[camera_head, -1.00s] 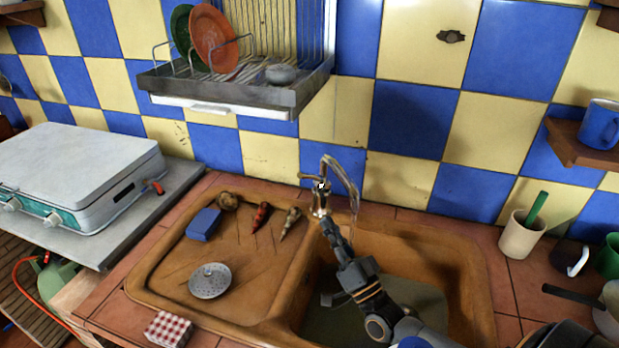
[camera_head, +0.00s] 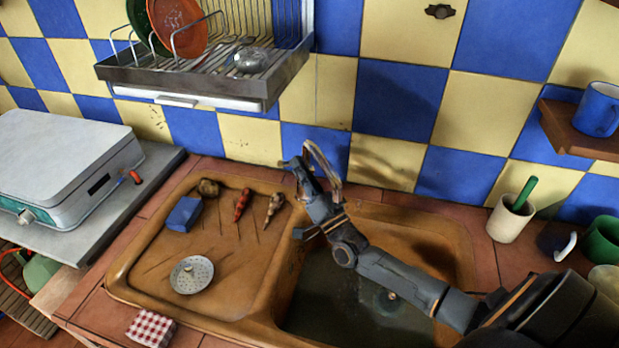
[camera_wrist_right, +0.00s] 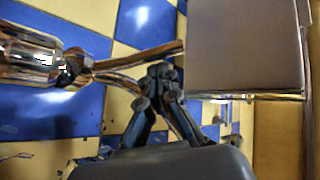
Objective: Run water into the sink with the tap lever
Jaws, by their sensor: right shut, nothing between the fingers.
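The metal tap stands behind the sink; its curved spout (camera_head: 327,165) arches over the basin's back edge. My right arm crosses the basin, and my right gripper (camera_head: 295,165) is beside the tap, left of the spout. In the wrist view that gripper (camera_wrist_right: 160,75) is shut and empty, with its tips close to a thin metal rod (camera_wrist_right: 135,60) coming from the tap body (camera_wrist_right: 30,55). I cannot tell if they touch. The lever is hidden behind the gripper in the head view. The brown sink (camera_head: 285,290) has a dark basin floor; no clear water stream shows. My left gripper is not in view.
A dish rack (camera_head: 185,85) hangs on the wall, above left of the tap. The drainboard holds a blue sponge (camera_head: 184,214), a round strainer (camera_head: 192,275) and several small items. A cream cup (camera_head: 510,218) stands right of the sink.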

